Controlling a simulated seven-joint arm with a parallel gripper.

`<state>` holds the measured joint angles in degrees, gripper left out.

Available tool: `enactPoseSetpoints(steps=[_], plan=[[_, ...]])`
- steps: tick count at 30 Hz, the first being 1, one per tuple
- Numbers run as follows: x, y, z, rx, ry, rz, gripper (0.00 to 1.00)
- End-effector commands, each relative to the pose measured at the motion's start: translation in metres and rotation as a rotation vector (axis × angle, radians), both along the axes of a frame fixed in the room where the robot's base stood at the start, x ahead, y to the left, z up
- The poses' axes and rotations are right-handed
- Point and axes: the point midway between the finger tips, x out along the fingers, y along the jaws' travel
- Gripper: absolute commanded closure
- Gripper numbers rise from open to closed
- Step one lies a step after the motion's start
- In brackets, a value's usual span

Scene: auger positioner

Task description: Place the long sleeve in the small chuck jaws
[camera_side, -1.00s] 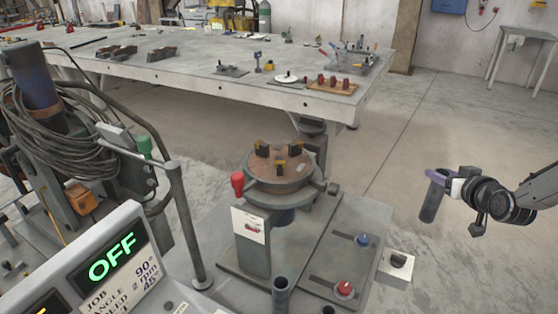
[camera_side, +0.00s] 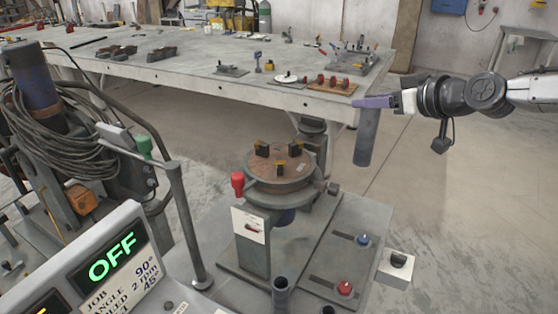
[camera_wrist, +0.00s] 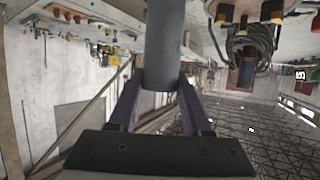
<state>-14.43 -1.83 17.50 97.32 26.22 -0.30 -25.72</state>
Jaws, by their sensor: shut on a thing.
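The long sleeve (camera_side: 366,138) is a dark grey tube. My gripper (camera_side: 368,102) is shut on it near its top end, and it hangs close to upright. In the side view it is to the right of the chuck and higher in the picture, clear of it. In the wrist view the sleeve (camera_wrist: 163,40) sits between my two purple fingers (camera_wrist: 160,88). The chuck (camera_side: 275,182) is a round brown-topped plate with three small dark jaws (camera_side: 281,168) tipped in yellow. No sleeve stands between the jaws.
A long workbench (camera_side: 200,72) with tools runs behind. A post with a red knob (camera_side: 238,182) stands left of the chuck. A short open tube (camera_side: 281,290) stands in front. The control panel (camera_side: 112,258) reads OFF.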

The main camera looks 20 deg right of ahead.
Motion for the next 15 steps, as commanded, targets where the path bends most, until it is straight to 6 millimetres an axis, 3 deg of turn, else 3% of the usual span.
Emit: enactPoseSetpoints(steps=[1, 6, 12, 15], plan=[[-0.004, 0.017, 0.025, 0.005, -0.018, 0.047, 1.00], [-0.026, 0.063, 0.080, 0.006, -0.019, 0.204, 1.00], [-0.053, 0.096, 0.123, 0.003, -0.017, 0.340, 1.00], [-0.062, 0.104, 0.134, 0.000, -0.016, 0.377, 1.00]])
